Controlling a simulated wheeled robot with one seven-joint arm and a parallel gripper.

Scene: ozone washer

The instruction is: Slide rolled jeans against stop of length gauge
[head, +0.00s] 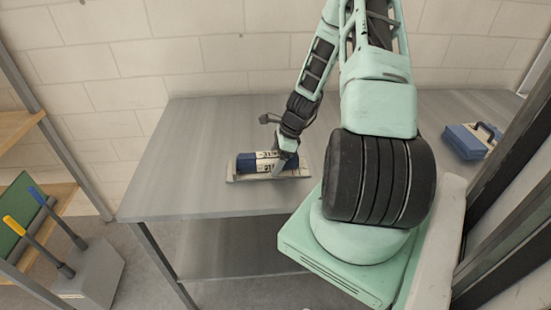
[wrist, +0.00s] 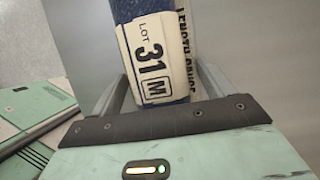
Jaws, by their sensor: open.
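The rolled jeans (head: 247,162) are a dark blue roll with a white printed label. They lie on the pale, flat length gauge (head: 233,178) on the grey table. In the wrist view the roll (wrist: 150,50) shows the label "LOT 31 M", with the gauge's lettering (wrist: 187,50) beside it on the right. My gripper (head: 286,158) is low at the right end of the roll. In the wrist view my gripper (wrist: 163,85) is open, with one finger on each side of the roll's near end. Finger contact is unclear. I cannot make out the gauge's stop.
The grey table (head: 170,180) is clear left of the gauge. A blue case (head: 465,143) with a handle sits at the far right. A white block wall (head: 120,90) stands behind. Shelving and a bin (head: 95,275) with handled tools stand at the left.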

